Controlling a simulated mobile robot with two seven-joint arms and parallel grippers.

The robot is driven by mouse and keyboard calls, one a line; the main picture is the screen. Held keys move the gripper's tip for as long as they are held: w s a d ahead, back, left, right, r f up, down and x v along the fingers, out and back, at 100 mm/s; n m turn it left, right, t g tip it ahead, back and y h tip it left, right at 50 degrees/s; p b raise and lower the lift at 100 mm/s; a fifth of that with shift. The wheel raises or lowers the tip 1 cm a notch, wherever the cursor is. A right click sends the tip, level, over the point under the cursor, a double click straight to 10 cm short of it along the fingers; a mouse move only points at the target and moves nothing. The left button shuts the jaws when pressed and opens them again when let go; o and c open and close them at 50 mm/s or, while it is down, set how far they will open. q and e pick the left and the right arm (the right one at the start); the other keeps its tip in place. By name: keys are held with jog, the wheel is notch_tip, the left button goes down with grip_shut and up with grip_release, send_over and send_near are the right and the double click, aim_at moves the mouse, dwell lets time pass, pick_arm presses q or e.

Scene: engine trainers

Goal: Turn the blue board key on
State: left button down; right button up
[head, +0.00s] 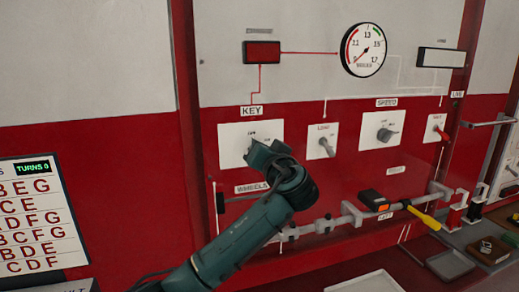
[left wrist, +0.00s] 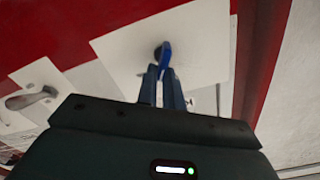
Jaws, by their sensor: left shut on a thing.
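The blue key (left wrist: 166,53) stands out from a white plate in the left wrist view. Its blue head runs roughly in line with my fingers. My left gripper (left wrist: 161,78) is shut on it. In the head view my left gripper (head: 258,152) covers the key at the plate (head: 230,152) labelled KEY, so the key itself is hidden there. The red display (head: 262,52) above the plate looks dark, with no readable text. My right gripper is not in view.
Right of the key plate are a LOAD switch (head: 325,147), a SPEED knob (head: 385,134) and a red-handled switch (head: 438,131). A round gauge (head: 363,50) hangs above. A rail with a yellow-handled tool (head: 422,217) runs below, and trays (head: 450,264) lie lower right.

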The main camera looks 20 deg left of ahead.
pick_arm(q)
jog(key=m, duration=0.2)
jog(key=m+p, duration=0.2)
jog(key=m, duration=0.1)
jog(key=shift+w+d+f+m, duration=0.2)
jog(key=shift+d+f+m, duration=0.05)
jog(key=shift+f+m, duration=0.05)
dwell(0.4)
jog(key=c, duration=1.5)
grip_release()
jog(key=shift+c, duration=0.2)
jog(key=b+v, duration=0.3)
jog(key=v, duration=1)
jog(key=shift+s+d, duration=0.1)
